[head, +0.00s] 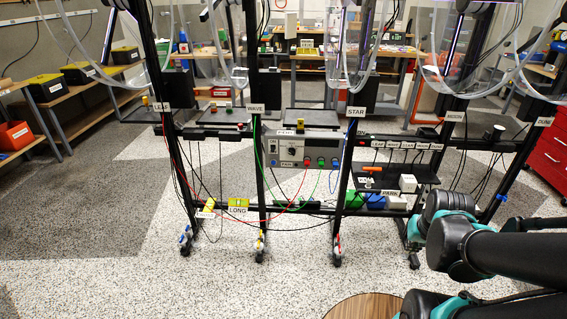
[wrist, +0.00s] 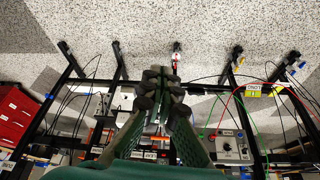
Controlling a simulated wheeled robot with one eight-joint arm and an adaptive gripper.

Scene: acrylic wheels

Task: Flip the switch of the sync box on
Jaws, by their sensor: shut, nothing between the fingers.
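A grey control box (head: 308,152) hangs on the middle of the dark frame in the head view. It has a dial, several coloured buttons and a small switch-like part (head: 272,147) at its left end. Its label is too small to read, so I cannot confirm that it is the sync box, nor the switch's position. The box also shows upside down at the lower right of the wrist view (wrist: 234,150). My gripper (wrist: 160,78) is shut and empty, pointing towards the frame's lower part and the floor. It is apart from the box, which lies to its right in the wrist view.
Dark uprights on wheels (head: 258,190) and several hanging cables obstruct the rack. A shelf right of the box holds an orange item (head: 371,169) and white boxes. A red drawer cabinet (head: 548,148) stands far right. Speckled floor in front is mostly clear.

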